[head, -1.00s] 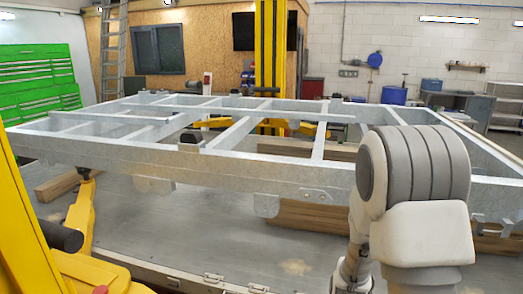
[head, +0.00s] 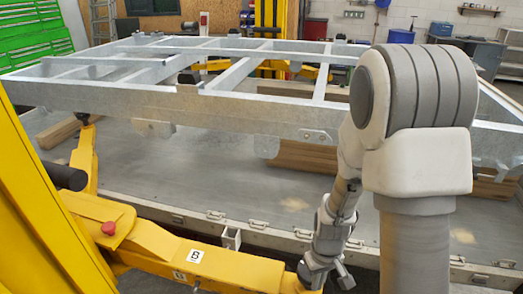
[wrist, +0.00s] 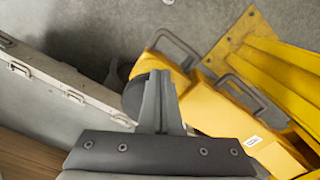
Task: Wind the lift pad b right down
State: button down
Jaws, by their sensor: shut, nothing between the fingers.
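A yellow lift arm (head: 205,263) with a white label "B" runs along the bottom of the head view. It also shows in the wrist view (wrist: 215,115), with dark handles on it. A dark round disc (wrist: 133,94), which looks like the lift pad, sits at the arm's left end in the wrist view, partly hidden behind my fingers. My gripper (wrist: 160,80) is shut and empty, right beside the disc; I cannot tell whether they touch. In the head view, my wrist hides the arm's far end, and the pad cannot be made out.
The grey trailer frame (head: 215,104) spans the head view above a low deck (head: 230,170) with latches along its edge. A yellow post (head: 30,190) stands close at left. Timber beams (head: 305,157) lie under the frame. Bare floor (wrist: 110,30) shows in the wrist view.

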jog(key=shift+a, duration=0.6)
dwell(0.3)
jog(key=shift+s, duration=0.1)
notch_tip(320, 180, up, 6)
jog(key=p, duration=0.4)
jog(key=shift+s, duration=0.3)
